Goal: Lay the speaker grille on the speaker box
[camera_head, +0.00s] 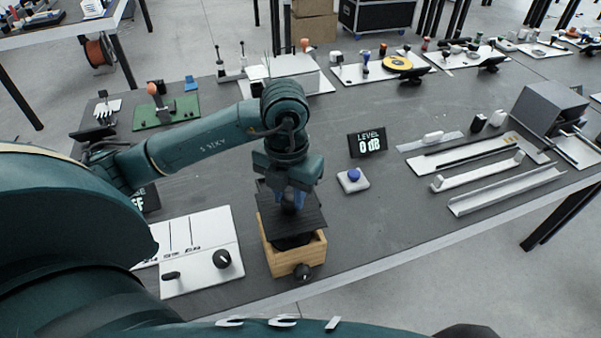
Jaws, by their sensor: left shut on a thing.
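The speaker box (284,263) is a light wooden box with a black knob on its front, standing near the front edge of the dark table. The speaker grille (309,214) is a dark flat panel just above the box, covering part of its opening. My left gripper (291,205) comes down over the grille from above and is shut on it. The grille looks slightly turned against the box, and I cannot tell whether it touches the rim. The fingertips are partly hidden by the gripper body. My right gripper is not in view.
A white panel with a black knob (201,252) lies left of the box. A blue button on a white base (353,180) and a level display (367,143) stand to the right. White rails (506,188) lie farther right.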

